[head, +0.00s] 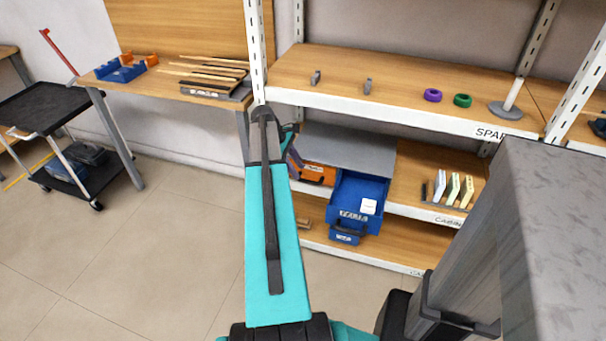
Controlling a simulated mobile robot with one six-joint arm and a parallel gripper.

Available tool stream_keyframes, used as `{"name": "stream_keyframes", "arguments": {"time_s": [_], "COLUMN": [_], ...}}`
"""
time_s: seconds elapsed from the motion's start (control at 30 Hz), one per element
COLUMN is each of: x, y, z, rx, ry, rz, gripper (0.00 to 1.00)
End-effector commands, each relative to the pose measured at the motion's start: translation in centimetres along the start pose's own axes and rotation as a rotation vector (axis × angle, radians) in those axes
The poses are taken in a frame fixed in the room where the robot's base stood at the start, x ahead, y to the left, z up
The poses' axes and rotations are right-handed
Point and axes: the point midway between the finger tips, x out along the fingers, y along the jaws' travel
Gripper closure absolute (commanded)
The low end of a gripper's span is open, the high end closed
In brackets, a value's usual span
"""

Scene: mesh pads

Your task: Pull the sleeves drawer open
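A grey drawer cabinet (345,148) stands on the lower shelf. Its left drawer has an orange front (318,174) and looks shut; my arm covers its left part. Its right drawer is blue (345,213), stands pulled out, and has a dark handle and a white square piece inside. The labels are too small to read, so I cannot tell which is the sleeves drawer. My gripper (294,158) is mostly hidden behind my teal arm, close to the orange front. Its fingers do not show clearly, and I cannot tell whether it touches anything.
Right of the cabinet, light pieces stand in a rack (453,190). A workbench (165,85) and a black cart (45,105) stand left.

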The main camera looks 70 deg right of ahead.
Motion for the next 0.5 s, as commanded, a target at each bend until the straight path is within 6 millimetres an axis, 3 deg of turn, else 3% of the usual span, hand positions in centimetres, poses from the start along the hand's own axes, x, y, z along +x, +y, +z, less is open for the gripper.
{"name": "stream_keyframes", "arguments": {"time_s": [0.2,0.5], "x": [3.0,4.6], "y": [0.0,0.0], "z": [0.1,0.0], "rx": [0.001,0.0], "ry": [-0.001,0.0], "rz": [-0.002,0.0], "gripper": [0.69,0.69]}}
